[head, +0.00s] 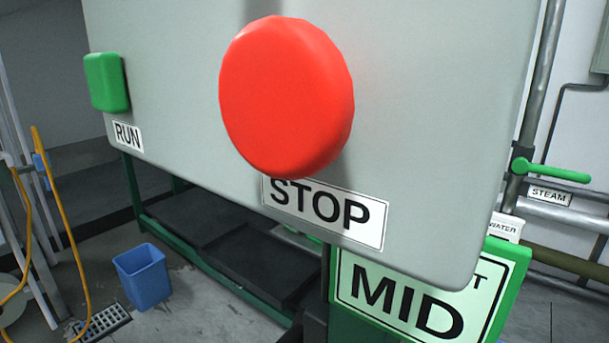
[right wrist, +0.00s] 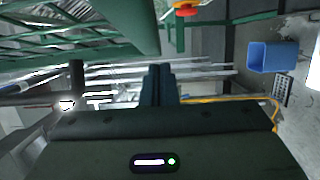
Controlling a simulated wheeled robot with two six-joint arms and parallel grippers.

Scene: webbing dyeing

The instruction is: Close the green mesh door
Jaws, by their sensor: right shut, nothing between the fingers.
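In the right wrist view, a green frame with mesh or lattice (right wrist: 62,42) fills the upper left. It looks like the green mesh door, but I cannot tell how far open it stands. A thick, smooth green part (right wrist: 128,22) lies beside it at the top. My right gripper (right wrist: 159,72) points up the picture with its dark fingers together and nothing between them. It appears below the green parts in that view; I cannot tell whether it touches them. The head view shows neither the mesh door nor either gripper; a grey panel fills much of it.
The grey panel (head: 180,70) is close in the head view, with a red STOP button (head: 285,95) and a green RUN button (head: 106,82). A blue bin (head: 142,275) stands on the floor. Pipes with a green handle (head: 552,170) run at the right.

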